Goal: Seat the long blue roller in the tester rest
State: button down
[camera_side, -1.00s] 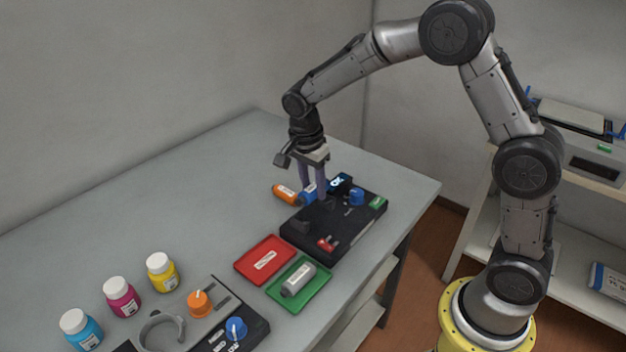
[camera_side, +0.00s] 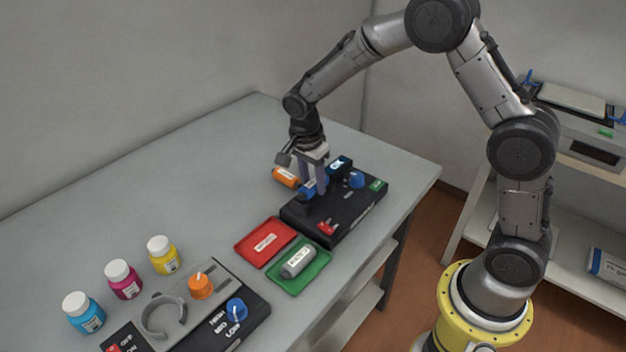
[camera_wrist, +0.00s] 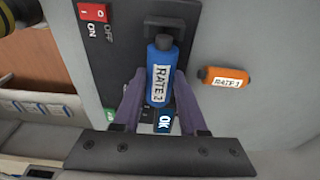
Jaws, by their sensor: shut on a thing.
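My gripper (camera_side: 312,188) is shut on the blue roller (camera_side: 308,189), over the left part of the black tester (camera_side: 345,215). In the wrist view, the blue roller (camera_wrist: 160,75), labelled "RATE 2", lies lengthwise between my two purple fingers (camera_wrist: 160,92). A dark raised part, probably the tester rest (camera_wrist: 172,14), shows just beyond the roller's far end. It appears as a dark shape (camera_side: 302,206) below the gripper in the side view. The fingers partly hide the roller in the side view. I cannot tell whether the roller touches the tester.
An orange roller (camera_side: 286,177) lies on the table beside the tester. The tester carries a lit "OK" display (camera_side: 340,164), a blue knob (camera_side: 356,180) and a red switch (camera_side: 327,227). Red (camera_side: 262,256) and green (camera_side: 314,272) trays, the latter holding a grey roller (camera_side: 298,262), lie in front.

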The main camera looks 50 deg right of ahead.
jog(key=shift+f, duration=0.95)
dwell(1.4)
jog(key=shift+c, duration=1.9)
grip_release()
jog(key=shift+r, duration=2.4)
